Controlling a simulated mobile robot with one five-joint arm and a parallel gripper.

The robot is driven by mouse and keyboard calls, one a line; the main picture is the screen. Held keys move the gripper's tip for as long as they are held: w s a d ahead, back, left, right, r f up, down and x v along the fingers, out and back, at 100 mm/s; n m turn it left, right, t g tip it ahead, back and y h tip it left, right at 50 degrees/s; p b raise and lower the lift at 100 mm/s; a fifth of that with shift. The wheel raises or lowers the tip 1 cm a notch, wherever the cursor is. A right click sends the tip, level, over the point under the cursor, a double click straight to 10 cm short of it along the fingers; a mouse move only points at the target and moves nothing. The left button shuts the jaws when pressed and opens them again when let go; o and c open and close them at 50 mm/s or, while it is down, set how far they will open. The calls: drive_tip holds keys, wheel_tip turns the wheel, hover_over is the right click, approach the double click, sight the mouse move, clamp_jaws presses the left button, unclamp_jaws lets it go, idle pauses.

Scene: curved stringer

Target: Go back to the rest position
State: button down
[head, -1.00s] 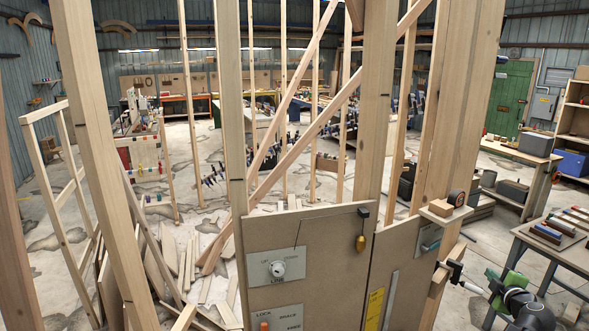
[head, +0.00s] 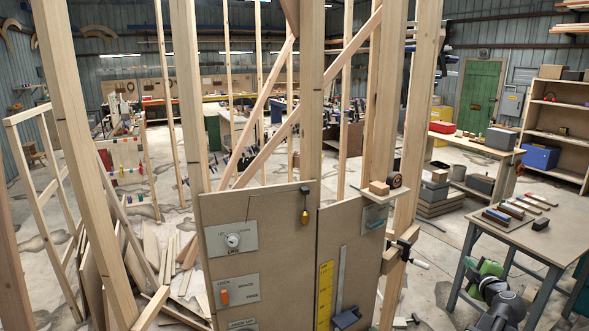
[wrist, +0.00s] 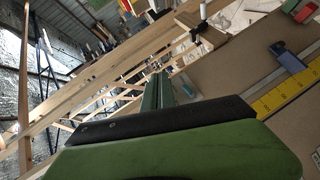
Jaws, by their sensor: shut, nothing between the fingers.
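My gripper (wrist: 157,92) shows in the wrist view, its narrow green fingers together and nothing between them. It points toward the timber framing, and the tan panel lies to its right in that view. In the head view my green and dark grey arm (head: 490,290) is at the lower right, in front of the side table and right of the panel. The fingertips cannot be made out there.
A tan panel (head: 285,215) with a dial plate (head: 232,240) and an orange-handled lock plate (head: 232,291) stands among upright timbers. A clamp (head: 403,250) juts from its right side. A side table (head: 548,235) holds small blocks. Concrete floor is open between them.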

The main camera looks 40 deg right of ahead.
drive_tip(key=w+a+m+h+b, duration=0.2)
drive_tip(key=w+b, duration=0.1)
drive_tip(key=w, duration=0.7)
drive_tip(key=w+a+m+h+b, duration=0.2)
drive_tip(key=w+m, duration=0.1)
drive_tip(key=w, duration=0.8)
drive_tip(key=w+a+f+m+g+y+b, duration=0.35)
drive_tip(key=w+a+f+b, duration=0.25)
drive_tip(key=w+a+f, duration=1)
drive_tip(key=w+a+f+g+y+b, duration=0.15)
drive_tip(key=a+f, duration=0.25)
drive_tip(key=a, duration=0.5)
drive_tip(key=w+a+f+y+b, duration=0.1)
drive_tip(key=w+a+f+y, duration=0.15)
drive_tip(key=a+f, duration=0.4)
drive_tip(key=w+a+f+g+y+b, duration=0.1)
drive_tip(key=a+f+y, duration=0.2)
drive_tip(key=a, duration=0.8)
drive_tip(key=s+a+f+n+g+y+b, duration=0.1)
drive_tip(key=s+a+f+n+g+y, duration=0.1)
drive_tip(key=a, duration=1.1)
drive_tip(key=s+a+f+n+g+y+b, duration=0.1)
drive_tip(key=s+a+f+n+y+b, duration=0.1)
drive_tip(key=a, duration=1.2)
wheel_tip(320, 180, down, 3)
drive_tip(key=shift+s+a+g+y, duration=0.35)
drive_tip(key=shift+s+y, duration=0.3)
drive_tip(key=shift+s, duration=0.3)
